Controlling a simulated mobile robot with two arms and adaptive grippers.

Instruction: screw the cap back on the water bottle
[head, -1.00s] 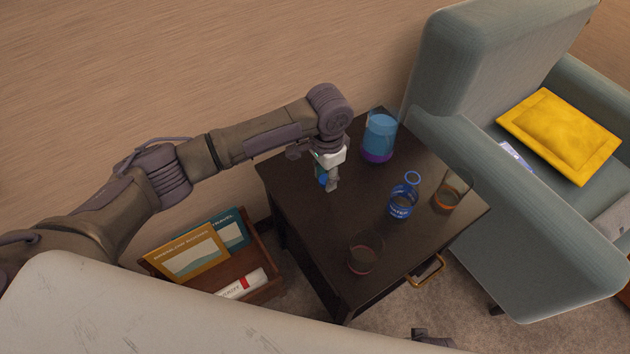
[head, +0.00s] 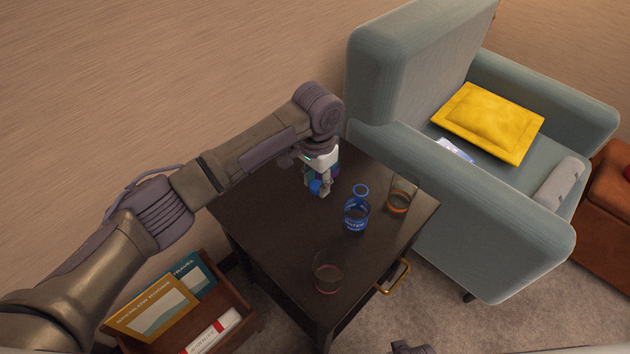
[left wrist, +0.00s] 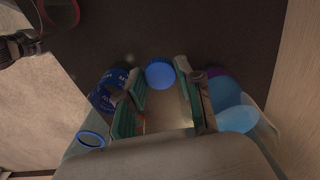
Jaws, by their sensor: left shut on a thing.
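The water bottle (head: 355,217), blue and clear with white lettering and an open neck, stands upright on the dark side table (head: 265,235). It also shows at the left of the left wrist view (left wrist: 107,92). My left gripper (head: 320,190) is shut on the blue cap (head: 315,187), left of the bottle and apart from it. In the left wrist view the round cap (left wrist: 160,74) shows at the fingertips. Part of my right gripper (head: 412,348) seems to show at the bottom edge; its jaws are unclear.
A drinking glass (head: 402,195) stands just right of the bottle, another (head: 327,272) nearer the front. A pitcher with blue and purple liquid (left wrist: 225,95) is mostly hidden behind my left gripper in the head view. An armchair (head: 480,220) borders the table's right side.

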